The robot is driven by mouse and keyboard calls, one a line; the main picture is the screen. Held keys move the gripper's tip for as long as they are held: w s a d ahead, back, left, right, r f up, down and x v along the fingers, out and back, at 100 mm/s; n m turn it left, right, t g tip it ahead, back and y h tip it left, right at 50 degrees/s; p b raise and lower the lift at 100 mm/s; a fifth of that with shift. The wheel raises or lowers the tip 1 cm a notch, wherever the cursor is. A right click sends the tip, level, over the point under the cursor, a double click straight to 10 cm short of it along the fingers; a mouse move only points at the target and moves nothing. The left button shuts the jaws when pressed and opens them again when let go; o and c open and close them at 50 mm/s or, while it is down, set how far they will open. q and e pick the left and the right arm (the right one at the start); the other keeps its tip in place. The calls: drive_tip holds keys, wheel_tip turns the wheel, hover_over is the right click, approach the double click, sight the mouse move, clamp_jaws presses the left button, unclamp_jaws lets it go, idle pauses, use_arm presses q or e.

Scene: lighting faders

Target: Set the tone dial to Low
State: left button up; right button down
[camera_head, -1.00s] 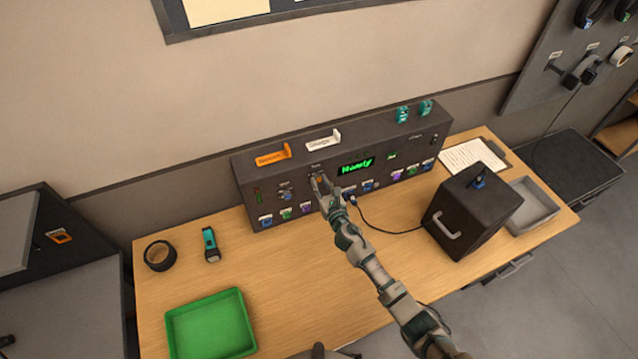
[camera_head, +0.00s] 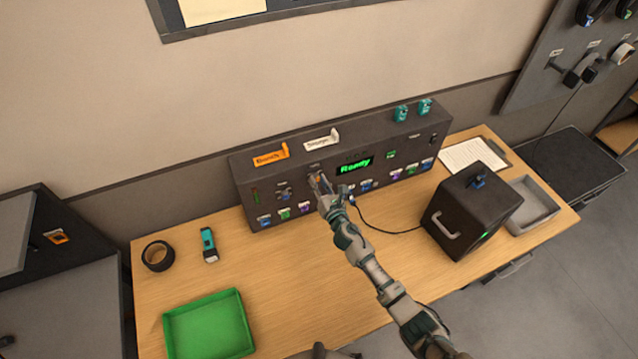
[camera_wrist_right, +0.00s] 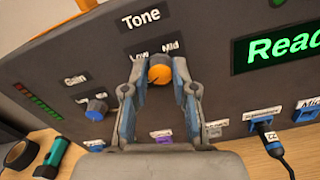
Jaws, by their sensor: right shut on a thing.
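The tone dial is an orange knob (camera_wrist_right: 159,72) under the "Tone" label in the right wrist view, on the front of the dark console (camera_head: 265,180). "Low" is printed at its upper left and "Mid" at its upper right. My right gripper (camera_wrist_right: 158,82) has one finger on each side of the knob and is shut on it; in the head view the gripper (camera_head: 319,186) reaches the console front. The fingers hide the knob's sides, and I cannot tell where its pointer stands. My left gripper is not clearly in view.
A blue gain knob (camera_wrist_right: 96,110) sits left of the tone dial. The green display (camera_head: 355,165) reads "Ready". A black box (camera_head: 470,210) with a cable stands right of my arm. A green tray (camera_head: 210,328), flashlight (camera_head: 209,245) and tape roll (camera_head: 158,256) lie left.

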drive_tip(key=m, duration=0.4)
drive_tip(key=shift+w+r+m, duration=0.1)
drive_tip(key=shift+r+m, duration=0.05)
drive_tip(key=shift+m, duration=0.15)
drive_tip(key=m, duration=0.2)
drive_tip(key=shift+d+m, duration=0.1)
drive_tip(key=shift+m, duration=0.3)
drive_tip(key=m, duration=0.3)
drive_tip(key=shift+m, duration=2.2)
